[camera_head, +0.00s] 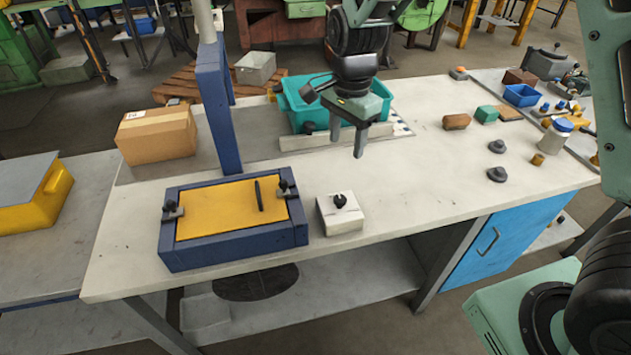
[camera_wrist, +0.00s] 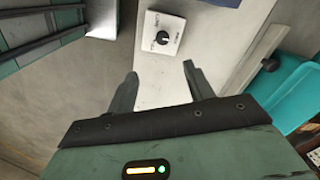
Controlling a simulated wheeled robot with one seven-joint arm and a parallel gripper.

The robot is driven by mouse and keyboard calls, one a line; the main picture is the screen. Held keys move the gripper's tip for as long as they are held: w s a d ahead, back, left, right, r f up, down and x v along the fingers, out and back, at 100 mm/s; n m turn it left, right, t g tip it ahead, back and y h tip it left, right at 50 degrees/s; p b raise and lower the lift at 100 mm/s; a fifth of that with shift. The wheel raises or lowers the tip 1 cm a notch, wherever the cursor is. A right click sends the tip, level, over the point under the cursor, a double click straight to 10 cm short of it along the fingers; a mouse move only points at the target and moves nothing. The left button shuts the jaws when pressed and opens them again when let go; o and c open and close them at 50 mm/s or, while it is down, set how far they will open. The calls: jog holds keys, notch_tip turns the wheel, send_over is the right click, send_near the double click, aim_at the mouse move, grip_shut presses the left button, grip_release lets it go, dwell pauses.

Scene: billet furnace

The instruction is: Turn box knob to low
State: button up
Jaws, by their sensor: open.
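The knob box (camera_head: 340,213) is a small white box on the front part of the workbench, to the right of the blue-framed yellow panel. A black knob (camera_head: 339,200) sits on its top. In the wrist view the box (camera_wrist: 152,44) lies beyond my fingertips, with its knob (camera_wrist: 162,38) in the middle and dark lettering around it, too small to read surely. My gripper (camera_head: 347,144) is open and empty, above the bench and farther back than the box. In the wrist view my gripper's fingers (camera_wrist: 160,72) are apart, with bare bench between them.
The yellow panel in a blue frame (camera_head: 168,247) stands left of the box, with a blue post (camera_head: 218,120) behind. A teal bin (camera_head: 292,100) stands behind my gripper. A cardboard box (camera_head: 157,135) is at back left. Small parts lie at right. The bench right of the knob box is clear.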

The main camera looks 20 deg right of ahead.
aim_at(340, 198)
jog(key=shift+m, duration=0.3)
jog(key=f+p, duration=0.1)
jog(key=f, duration=0.4)
jog(key=f+p, duration=0.1)
jog(key=f, duration=0.5)
jog(key=f+p, duration=0.2)
jog(key=f, duration=0.4)
jog(key=shift+w+f, duration=0.2)
jog(key=shift+w, duration=0.1)
jog(key=c, duration=1)
